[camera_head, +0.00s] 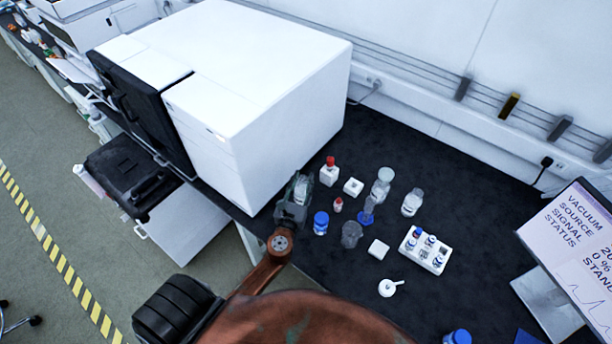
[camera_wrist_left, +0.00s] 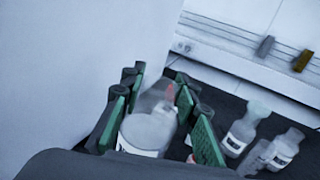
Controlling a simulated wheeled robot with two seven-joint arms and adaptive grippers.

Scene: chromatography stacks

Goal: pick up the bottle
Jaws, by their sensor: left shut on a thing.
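My left gripper (camera_head: 293,204) is at the left end of the group of bottles, beside the big white instrument. It is shut on a clear bottle (camera_wrist_left: 148,132) with a white label, which stands between the green finger pads in the left wrist view. In the head view the fingers hide most of this bottle. I cannot tell whether it touches the table. My right gripper is not in view.
The white instrument (camera_head: 270,75) rises close to the left gripper. On the dark table (camera_head: 465,185) stand a blue-capped bottle (camera_head: 321,222), a red-capped bottle (camera_head: 330,172), clear bottles (camera_head: 412,202) and a white rack (camera_head: 425,250). A monitor (camera_head: 580,250) stands at right.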

